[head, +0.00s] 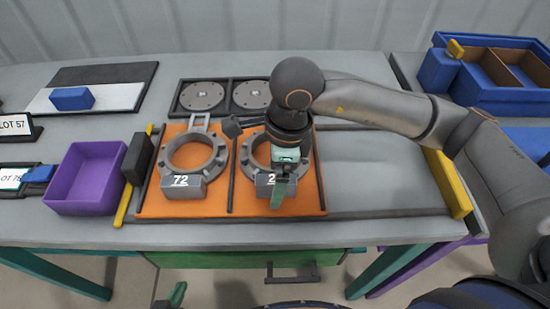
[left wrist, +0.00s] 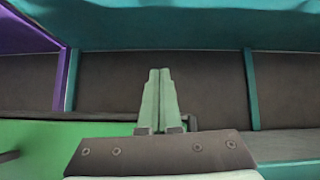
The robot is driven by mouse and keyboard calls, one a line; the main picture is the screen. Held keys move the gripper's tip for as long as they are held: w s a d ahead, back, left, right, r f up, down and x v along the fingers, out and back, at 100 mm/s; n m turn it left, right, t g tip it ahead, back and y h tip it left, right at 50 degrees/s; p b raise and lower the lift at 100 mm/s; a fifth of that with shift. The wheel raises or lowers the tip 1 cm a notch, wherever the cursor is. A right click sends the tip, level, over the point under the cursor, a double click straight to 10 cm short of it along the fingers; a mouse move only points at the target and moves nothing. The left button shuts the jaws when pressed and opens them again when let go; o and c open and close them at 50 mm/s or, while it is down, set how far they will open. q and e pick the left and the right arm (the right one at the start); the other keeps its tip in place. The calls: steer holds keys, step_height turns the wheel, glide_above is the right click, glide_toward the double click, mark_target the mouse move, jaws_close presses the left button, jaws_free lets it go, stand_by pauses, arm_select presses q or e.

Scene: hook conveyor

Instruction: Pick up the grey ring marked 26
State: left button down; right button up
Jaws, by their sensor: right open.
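A grey ring (head: 258,152) lies in the right half of the orange tray (head: 215,208). Its front label shows a 2; the rest of the number is hidden behind my right gripper. My right gripper (head: 279,190) points down over this ring's front right part, its fingers in front of the label. I cannot tell whether it touches the ring. A second grey ring, marked 72 (head: 181,185), lies in the tray's left half. My left gripper (head: 176,295) is low at the front, below the table edge. In the left wrist view its green fingers (left wrist: 158,98) are together and empty.
A purple bin (head: 85,178) stands left of the tray. Two grey discs (head: 202,96) sit in a dark holder behind it. A blue crate (head: 490,75) stands at the back right. The grey surface right of the tray is clear.

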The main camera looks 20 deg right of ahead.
steer(key=shift+c, duration=0.3)
steer(key=shift+r, duration=0.1)
jaws_close()
stand_by(0.4)
